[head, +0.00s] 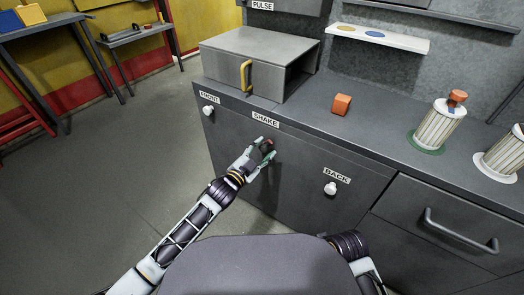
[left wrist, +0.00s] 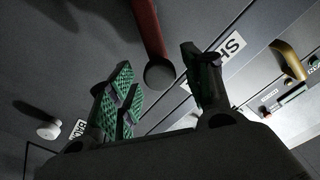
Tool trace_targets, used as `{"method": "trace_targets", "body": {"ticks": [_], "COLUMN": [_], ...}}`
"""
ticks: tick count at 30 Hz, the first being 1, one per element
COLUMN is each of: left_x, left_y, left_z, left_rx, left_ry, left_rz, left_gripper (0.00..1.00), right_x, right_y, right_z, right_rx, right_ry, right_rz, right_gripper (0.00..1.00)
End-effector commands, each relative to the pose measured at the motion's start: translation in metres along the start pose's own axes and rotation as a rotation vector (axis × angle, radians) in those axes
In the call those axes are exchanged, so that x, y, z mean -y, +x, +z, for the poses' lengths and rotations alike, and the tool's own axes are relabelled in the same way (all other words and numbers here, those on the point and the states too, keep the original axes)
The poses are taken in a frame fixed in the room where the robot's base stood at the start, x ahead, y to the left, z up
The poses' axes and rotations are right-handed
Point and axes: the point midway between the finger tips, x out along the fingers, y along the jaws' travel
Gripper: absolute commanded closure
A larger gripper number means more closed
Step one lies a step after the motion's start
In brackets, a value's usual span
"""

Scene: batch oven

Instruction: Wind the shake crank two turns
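The shake crank shows as a small red part (head: 268,143) on the dark cabinet front, below the SHAKE label (head: 265,119). In the left wrist view it is a red bar (left wrist: 148,28) coming down from the top edge to a dark round end (left wrist: 159,74). My left gripper (head: 265,153) is at the crank and covers most of it in the head view. In the left wrist view its green-padded fingers (left wrist: 158,78) are spread apart, with the round end between them in the picture. I see no finger closed on it. My right gripper is out of view.
White knobs sit by the FRONT label (head: 208,110) and the BACK label (head: 330,188). Above stands a grey oven (head: 235,70) with a yellow handle (head: 246,76). An orange block (head: 341,104) and ribbed white canisters (head: 438,128) stand on the counter. A drawer handle (head: 460,232) projects at right.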

Motion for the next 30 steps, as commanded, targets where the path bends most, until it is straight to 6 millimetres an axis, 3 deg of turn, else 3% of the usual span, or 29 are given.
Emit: {"method": "trace_targets", "body": {"ticks": [14, 30], "left_x": [0.0, 0.0], "left_y": [-0.007, -0.055], "left_z": [0.0, 0.001], "left_rx": [0.0, 0.001], "left_ry": [0.0, 0.0], "left_rz": [0.0, 0.0], "left_gripper": [0.5, 0.5], "right_x": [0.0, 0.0], "right_y": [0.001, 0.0], "right_z": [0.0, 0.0], "right_rx": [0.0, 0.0], "right_ry": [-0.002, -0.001], "right_rz": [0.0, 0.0], "right_gripper": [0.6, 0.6]}}
